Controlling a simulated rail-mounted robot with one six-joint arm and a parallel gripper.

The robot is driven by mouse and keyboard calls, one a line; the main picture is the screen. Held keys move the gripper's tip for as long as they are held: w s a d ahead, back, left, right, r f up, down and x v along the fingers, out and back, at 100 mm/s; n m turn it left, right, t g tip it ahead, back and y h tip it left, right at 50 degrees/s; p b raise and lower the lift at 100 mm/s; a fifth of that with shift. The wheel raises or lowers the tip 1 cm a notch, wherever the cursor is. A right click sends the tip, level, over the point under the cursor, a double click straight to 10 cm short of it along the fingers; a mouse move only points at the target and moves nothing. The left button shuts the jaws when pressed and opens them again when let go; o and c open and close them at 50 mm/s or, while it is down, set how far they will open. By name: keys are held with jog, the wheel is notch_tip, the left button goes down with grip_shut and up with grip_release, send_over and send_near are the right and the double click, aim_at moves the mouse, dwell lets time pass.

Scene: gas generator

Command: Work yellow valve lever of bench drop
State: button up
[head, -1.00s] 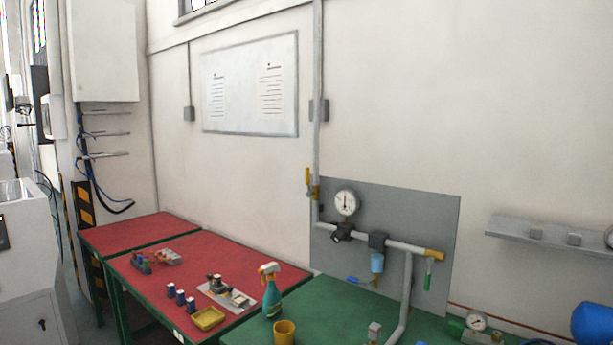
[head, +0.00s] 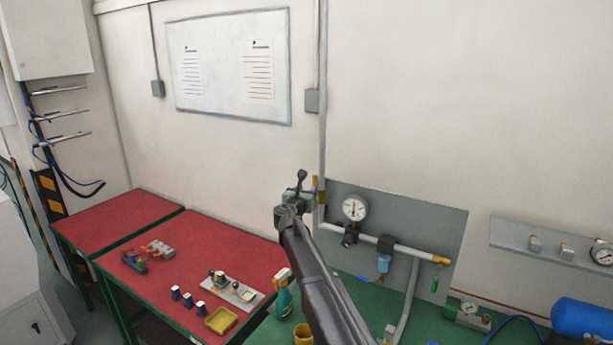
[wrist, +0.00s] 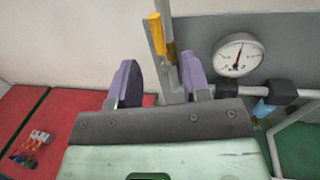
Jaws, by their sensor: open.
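The yellow valve lever (wrist: 158,35) stands upright on the grey vertical pipe in the wrist view, just beyond my gripper (wrist: 160,82). The brass valve body (wrist: 170,52) is beside it. In the head view, only part of the yellow lever (head: 315,182) shows, behind the end of my arm. My gripper is open, with purple finger pads apart and nothing between them that I can see gripped. The lever and pipe appear between the fingers, nearer the right one; whether they touch cannot be told. In the head view my gripper (head: 303,185) is at the pipe, its fingers mostly hidden.
A pressure gauge (head: 354,208) and horizontal piping (head: 400,248) are right of the valve on a grey panel (head: 448,225). The red bench (head: 180,260) holds small parts.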

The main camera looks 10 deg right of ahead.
aim_at(314, 180)
jog(key=x, duration=0.7)
jog(key=a+x, duration=0.1)
jog(key=x, duration=0.2)
jog(key=shift+w+d+f, duration=0.1)
jog(key=shift+w+f, duration=0.15)
jog(key=shift+w, duration=0.1)
jog(key=shift+w+d, duration=0.3)
jog(key=shift+d, duration=0.05)
jog(key=shift+a, duration=0.1)
grip_shut()
